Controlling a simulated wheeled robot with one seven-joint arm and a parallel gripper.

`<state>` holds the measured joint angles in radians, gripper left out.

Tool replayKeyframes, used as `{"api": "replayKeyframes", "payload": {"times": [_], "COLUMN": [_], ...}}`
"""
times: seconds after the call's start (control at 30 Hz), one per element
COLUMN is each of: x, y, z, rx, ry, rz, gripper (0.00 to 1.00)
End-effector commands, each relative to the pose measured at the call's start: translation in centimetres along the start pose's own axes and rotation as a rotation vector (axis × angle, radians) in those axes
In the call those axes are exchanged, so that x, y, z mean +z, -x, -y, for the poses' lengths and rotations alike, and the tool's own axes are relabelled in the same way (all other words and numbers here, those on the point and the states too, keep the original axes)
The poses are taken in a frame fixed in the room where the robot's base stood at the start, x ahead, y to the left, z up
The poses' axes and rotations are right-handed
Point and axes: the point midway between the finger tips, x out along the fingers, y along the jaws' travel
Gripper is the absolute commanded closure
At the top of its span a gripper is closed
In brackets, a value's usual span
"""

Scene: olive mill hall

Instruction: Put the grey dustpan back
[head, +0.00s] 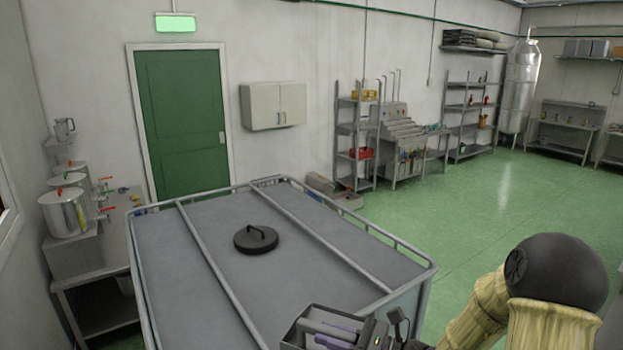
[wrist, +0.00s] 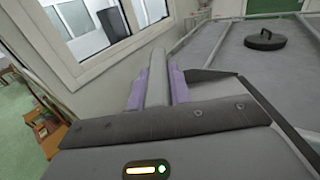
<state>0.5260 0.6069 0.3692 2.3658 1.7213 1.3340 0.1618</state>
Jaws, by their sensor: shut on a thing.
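My gripper (head: 333,338) is at the bottom of the head view, partly cut off by the frame edge. The grey dustpan (head: 326,328) is in it, above the near edge of the large grey tank top. In the wrist view, the dustpan's grey handle (wrist: 157,75) stands between the two purple finger pads (wrist: 157,92), which are shut on it. Part of the pan with a dark rim seems to show behind the palm. Much of the dustpan is hidden by the gripper.
The railed grey tank top (head: 180,270) fills the near middle, with a black round lid (head: 256,239) on it. Steel drums (head: 64,212) stand at left. A green door (head: 181,122), wall cabinet (head: 273,106) and shelves (head: 356,135) line the back wall. Green floor (head: 490,200) is clear at right.

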Motion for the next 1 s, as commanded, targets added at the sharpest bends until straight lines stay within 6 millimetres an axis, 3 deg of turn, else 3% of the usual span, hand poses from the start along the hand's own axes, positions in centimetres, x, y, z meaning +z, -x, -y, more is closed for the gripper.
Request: {"api": "replayKeyframes", "payload": {"times": [0.5,1.0], "x": [-11.2,-20.7], "y": [3.1,6.1], "z": [1.8,3.7], "rx": [-0.394,-0.747], "ry": [-0.012,-0.006], "rz": [-0.002,-0.001], "gripper": [1.00,1.00]}}
